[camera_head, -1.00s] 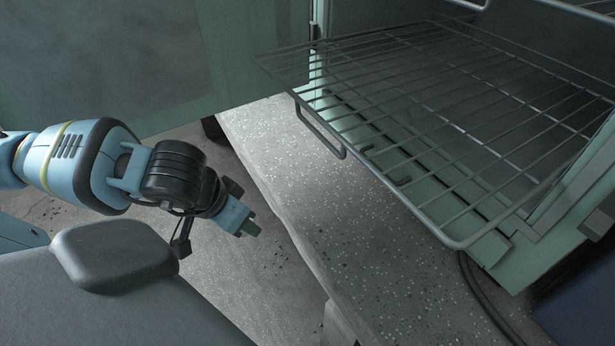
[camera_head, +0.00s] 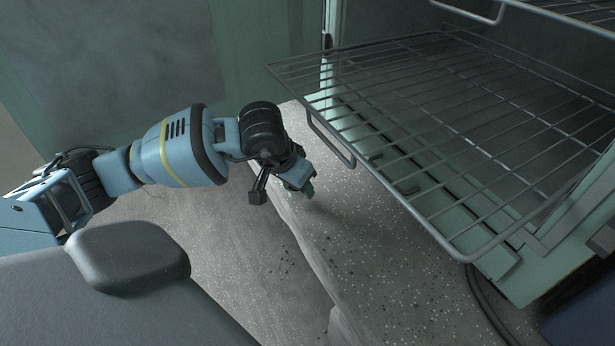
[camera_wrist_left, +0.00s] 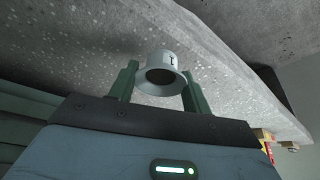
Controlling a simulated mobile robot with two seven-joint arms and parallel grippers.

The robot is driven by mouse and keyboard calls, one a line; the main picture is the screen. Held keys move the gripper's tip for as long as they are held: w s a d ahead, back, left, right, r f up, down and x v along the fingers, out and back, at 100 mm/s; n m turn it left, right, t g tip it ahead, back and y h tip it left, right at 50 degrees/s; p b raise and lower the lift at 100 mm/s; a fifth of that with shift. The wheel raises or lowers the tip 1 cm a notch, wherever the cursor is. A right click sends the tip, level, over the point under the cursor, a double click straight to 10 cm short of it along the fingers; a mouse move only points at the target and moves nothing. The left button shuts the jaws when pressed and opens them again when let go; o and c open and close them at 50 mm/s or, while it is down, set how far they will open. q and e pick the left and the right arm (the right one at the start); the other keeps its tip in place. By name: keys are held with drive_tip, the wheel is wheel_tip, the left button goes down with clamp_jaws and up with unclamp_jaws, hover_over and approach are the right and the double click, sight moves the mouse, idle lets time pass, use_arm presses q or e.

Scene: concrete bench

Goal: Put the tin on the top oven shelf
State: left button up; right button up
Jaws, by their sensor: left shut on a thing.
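My left gripper (camera_head: 306,189) points down over the pale speckled slab, left of the oven. In the left wrist view its two green fingers (camera_wrist_left: 159,88) are shut on a small grey-white tin (camera_wrist_left: 162,62) with a flared rim, a dark opening facing the camera and a black mark on its side. I cannot make out the tin in the head view. The top oven shelf (camera_head: 585,10) is a wire rack, only partly seen at the upper right. A lower wire rack (camera_head: 462,250) sticks out of the oven toward the gripper. My right gripper is not in view.
The pale-green oven frame (camera_head: 540,268) stands at the right. A wire loop (camera_head: 333,143) hangs below the lower rack's left edge. The speckled slab (camera_head: 375,265) is clear in front. Small red and yellow items (camera_wrist_left: 267,145) show in the left wrist view.

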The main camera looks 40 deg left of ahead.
use_arm(q)
drive_tip(key=w, duration=0.4)
drive_tip(key=shift+f, duration=0.35)
drive_tip(key=shift+s+f, duration=0.1)
drive_tip(key=shift+f, duration=0.3)
drive_tip(key=shift+f, duration=0.15)
drive_tip(key=o, duration=1)
drive_tip(key=shift+c, duration=0.2)
drive_tip(key=shift+r, duration=0.25)
drive_tip(key=v, duration=0.7)
drive_tip(key=shift+s+r+p, duration=0.1)
drive_tip(key=shift+r+p, duration=0.1)
drive_tip(key=shift+p, duration=0.15)
drive_tip(key=shift+c, duration=0.2)
